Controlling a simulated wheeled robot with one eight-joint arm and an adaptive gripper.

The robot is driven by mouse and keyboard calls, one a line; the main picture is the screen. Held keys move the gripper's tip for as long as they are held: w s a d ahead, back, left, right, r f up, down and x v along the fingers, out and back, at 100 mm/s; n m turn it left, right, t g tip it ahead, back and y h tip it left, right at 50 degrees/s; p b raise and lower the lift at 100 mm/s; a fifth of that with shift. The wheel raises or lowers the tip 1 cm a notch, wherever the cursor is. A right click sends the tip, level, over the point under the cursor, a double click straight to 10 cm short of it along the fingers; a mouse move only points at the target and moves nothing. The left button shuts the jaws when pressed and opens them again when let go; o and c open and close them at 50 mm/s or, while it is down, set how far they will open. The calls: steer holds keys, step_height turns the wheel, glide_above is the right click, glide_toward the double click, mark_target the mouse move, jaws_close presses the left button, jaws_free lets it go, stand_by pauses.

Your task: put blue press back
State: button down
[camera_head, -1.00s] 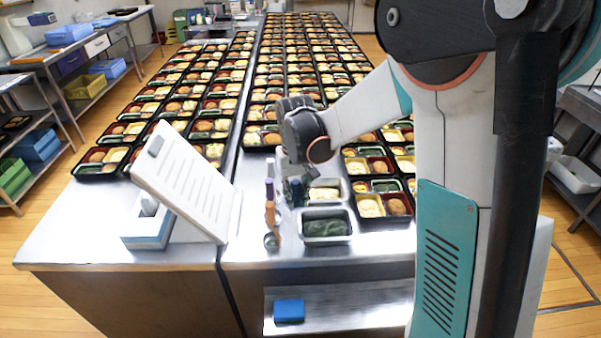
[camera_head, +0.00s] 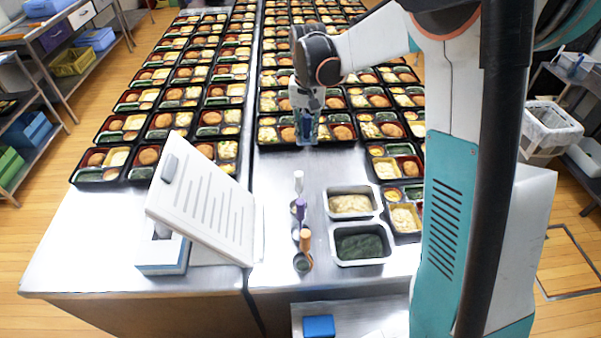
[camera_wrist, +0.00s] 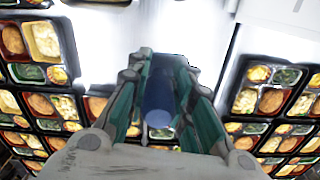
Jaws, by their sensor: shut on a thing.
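My gripper (camera_head: 306,122) is over the front bento trays at the upper middle of the head view. It is shut on the blue press (camera_wrist: 160,98), whose blue cylinder and round end show between the teal fingers in the wrist view. In the head view the fingers mostly hide it. Three other presses stand in a line on the counter, nearer to the camera: one with a white handle (camera_head: 298,182), one purple (camera_head: 300,211) and one orange (camera_head: 305,240). A round cup-like end shows at the foot of the orange one.
A pan of pale food (camera_head: 378,204) and a pan of dark green food (camera_head: 391,255) stand right of the presses. A tilted white board (camera_head: 205,205) stands at the left. Rows of filled bento trays (camera_head: 100,172) cover the counter behind. Bare counter lies between the presses and trays.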

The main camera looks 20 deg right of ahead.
steer(key=shift+w+f, duration=0.15)
steer(key=shift+w, duration=0.2)
step_height(320, 180, down, 20)
steer(key=b, duration=0.4)
steer(key=shift+r+b, duration=0.2)
steer(key=shift+b, duration=0.15)
steer(key=shift+f, duration=0.15)
steer(key=c, duration=1.4)
jaws_free()
